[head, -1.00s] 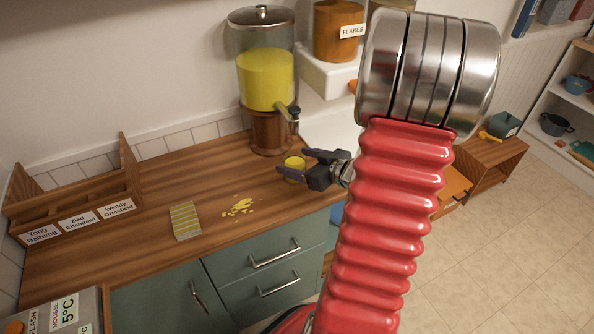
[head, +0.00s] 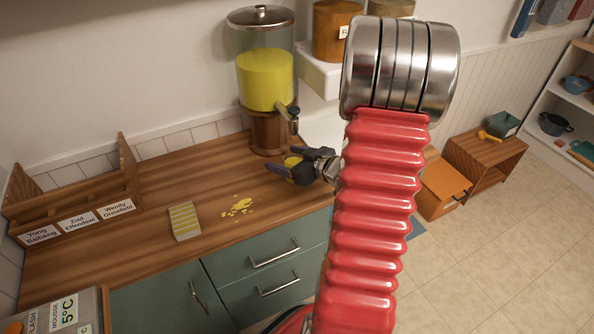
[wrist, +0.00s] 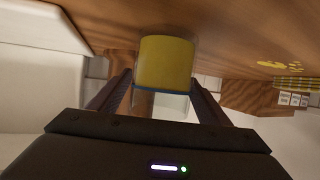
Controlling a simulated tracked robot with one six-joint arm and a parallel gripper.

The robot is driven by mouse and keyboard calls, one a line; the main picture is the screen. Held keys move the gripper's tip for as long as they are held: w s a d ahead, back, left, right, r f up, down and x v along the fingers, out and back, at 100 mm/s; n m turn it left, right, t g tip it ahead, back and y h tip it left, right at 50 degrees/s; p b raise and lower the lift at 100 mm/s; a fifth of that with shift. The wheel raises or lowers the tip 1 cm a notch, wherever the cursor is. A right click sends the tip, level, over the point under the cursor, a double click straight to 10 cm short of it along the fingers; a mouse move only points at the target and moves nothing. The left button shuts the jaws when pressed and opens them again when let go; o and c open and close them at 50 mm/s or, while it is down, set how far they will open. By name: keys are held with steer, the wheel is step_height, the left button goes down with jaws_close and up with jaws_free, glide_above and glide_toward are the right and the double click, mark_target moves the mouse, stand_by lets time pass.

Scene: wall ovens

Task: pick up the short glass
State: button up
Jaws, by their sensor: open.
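The short glass (wrist: 165,63), filled with yellow, stands on the wooden counter (head: 150,200) below the drink dispenser. In the head view only a little of the glass (head: 291,161) shows, as my gripper covers most of it. My gripper (head: 290,168) is open, with one finger on each side of the glass. In the wrist view the fingers (wrist: 160,92) flank the glass, and a small gap seems to show beside it. Whether either finger touches it I cannot tell.
The dispenser (head: 266,80) with yellow liquid stands just behind the glass on a wooden base. A yellow spill (head: 238,206) and a striped yellow pad or sponge (head: 185,221) lie to the left. A wooden rack with name labels (head: 80,215) stands at the far left.

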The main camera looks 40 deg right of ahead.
stand_by(0.4)
steer(key=c, duration=1.4)
steer(key=shift+r, duration=0.3)
steer(key=shift+r, duration=1.45)
steer(key=shift+s+d, duration=0.15)
steer(key=shift+s, duration=2.85)
steer(key=shift+s+d, duration=0.2)
steer(key=shift+s, duration=2.8)
steer(key=shift+s+d, duration=0.15)
steer(key=shift+s, duration=2.85)
